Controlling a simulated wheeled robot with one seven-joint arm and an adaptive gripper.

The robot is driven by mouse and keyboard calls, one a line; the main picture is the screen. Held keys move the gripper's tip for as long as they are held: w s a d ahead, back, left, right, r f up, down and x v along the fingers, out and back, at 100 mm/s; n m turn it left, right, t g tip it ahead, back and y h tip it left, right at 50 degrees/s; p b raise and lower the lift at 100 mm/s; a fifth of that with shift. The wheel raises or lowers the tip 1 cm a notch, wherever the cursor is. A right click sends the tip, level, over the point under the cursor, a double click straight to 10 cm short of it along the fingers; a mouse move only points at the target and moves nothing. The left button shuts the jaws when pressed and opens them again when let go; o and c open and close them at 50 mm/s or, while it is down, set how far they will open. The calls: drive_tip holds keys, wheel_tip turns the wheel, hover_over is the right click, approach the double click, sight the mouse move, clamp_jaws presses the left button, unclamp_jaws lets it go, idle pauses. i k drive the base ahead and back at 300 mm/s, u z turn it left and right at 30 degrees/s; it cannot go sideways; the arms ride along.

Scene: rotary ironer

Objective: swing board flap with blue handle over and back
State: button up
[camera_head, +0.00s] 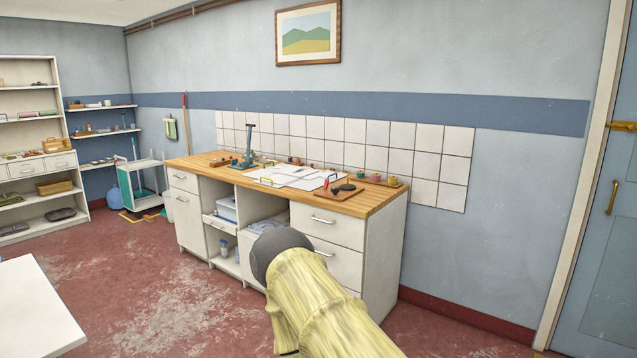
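A white flat board with flaps (290,175) lies on the wooden top of the workbench (380,207), left of the bench's right end. My arm, yellowish with a dark rounded end, rises from the bottom of the view in front of the bench, well short of the board. My gripper's fingers do not show.
A small wooden tray (338,192) with a black tool and a red item lies to the right. A white table corner (35,310) is at lower left. Red floor (180,310) between is clear.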

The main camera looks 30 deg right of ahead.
sight(304, 184)
drive_tip(key=k, duration=0.55)
drive_tip(key=z, duration=0.65)
drive_tip(key=i, duration=0.5)
drive_tip(key=z, duration=1)
drive_tip(key=i, duration=1.25)
drive_tip(key=u, duration=0.35)
drive_tip(key=i, duration=1.1)
drive_tip(key=u, duration=0.8)
